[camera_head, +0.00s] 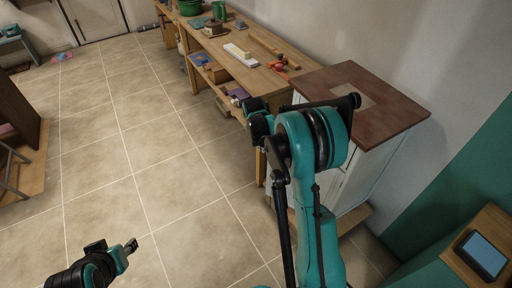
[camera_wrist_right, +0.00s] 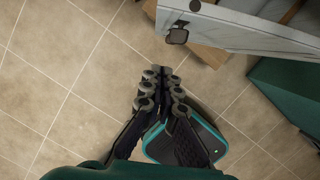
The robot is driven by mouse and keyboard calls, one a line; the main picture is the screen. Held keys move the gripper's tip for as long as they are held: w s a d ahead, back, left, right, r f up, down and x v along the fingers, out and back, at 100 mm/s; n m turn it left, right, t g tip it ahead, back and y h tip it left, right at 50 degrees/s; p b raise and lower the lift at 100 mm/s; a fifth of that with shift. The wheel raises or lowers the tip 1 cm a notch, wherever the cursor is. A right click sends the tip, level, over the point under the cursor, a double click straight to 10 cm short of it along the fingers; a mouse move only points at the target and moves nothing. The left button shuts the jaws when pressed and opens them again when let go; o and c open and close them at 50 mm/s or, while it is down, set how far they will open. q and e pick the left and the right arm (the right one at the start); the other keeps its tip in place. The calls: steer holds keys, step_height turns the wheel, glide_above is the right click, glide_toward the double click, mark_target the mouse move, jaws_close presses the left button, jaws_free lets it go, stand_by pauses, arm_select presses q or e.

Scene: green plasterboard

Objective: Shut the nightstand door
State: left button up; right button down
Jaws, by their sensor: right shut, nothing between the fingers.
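The nightstand (camera_head: 373,92) has a brown top and white sides and stands right of the middle in the head view. My right arm hides much of its front. In the right wrist view, the white door (camera_wrist_right: 255,32) stands out as a slab at the upper right, with a dark handle (camera_wrist_right: 178,36) near its left end. It looks open, but how far is unclear. My right gripper (camera_wrist_right: 161,74) is shut and empty, below the handle in that view and apart from it.
A long wooden workbench (camera_head: 240,75) with tools and blocks runs along the wall beside the nightstand. A wooden stand with a tablet (camera_head: 482,255) is at the lower right. A dark brown piece of furniture (camera_head: 15,120) stands at the left. The tiled floor between is clear.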

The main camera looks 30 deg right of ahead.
steer(key=w+d+f+b, duration=0.3)
steer(key=d+f+b, duration=0.2)
steer(key=f, duration=0.5)
steer(key=shift+w+d+b, duration=0.3)
steer(key=shift+w+b, duration=0.1)
